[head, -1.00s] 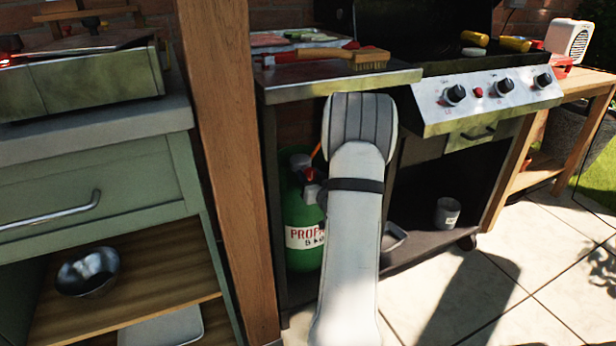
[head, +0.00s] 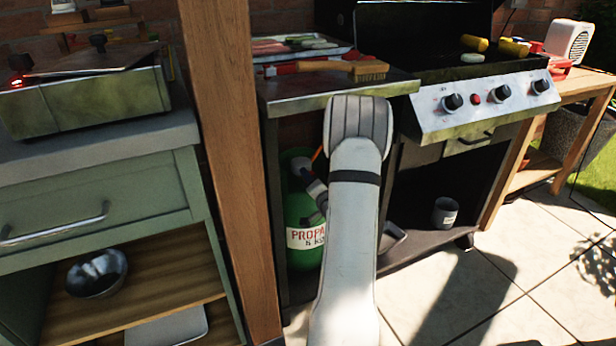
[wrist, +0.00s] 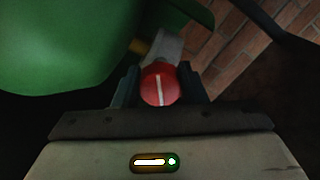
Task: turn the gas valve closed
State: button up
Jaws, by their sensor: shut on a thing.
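The gas valve is a round red knob (wrist: 159,85) with a white line across its face, in the middle of the wrist view. The line stands nearly upright in that picture. My gripper (wrist: 158,88) is shut on the knob, one finger on each side. The green propane bottle (wrist: 70,45) fills the upper left of the wrist view. In the head view the bottle (head: 301,210) stands under the side shelf of the grill, partly hidden by my arm. The knob is hidden there.
The grill's side shelf (head: 330,92) is above my arm, with a wooden-handled brush (head: 335,66) on it. A wooden post (head: 228,150) stands close on the left. A grey cup (head: 445,211) is on the lower shelf. A brick wall (wrist: 225,45) is behind the knob.

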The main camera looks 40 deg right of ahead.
jog(key=m+p, duration=0.1)
jog(key=m, duration=0.2)
jog(key=m+p, duration=0.2)
jog(key=m, duration=0.1)
jog(key=shift+w+a+r, duration=0.15)
jog(key=shift+m, duration=0.4)
jog(key=o, duration=1)
jog(key=shift+c, duration=0.2)
jog(key=p+v, duration=0.2)
jog(key=v, duration=0.6)
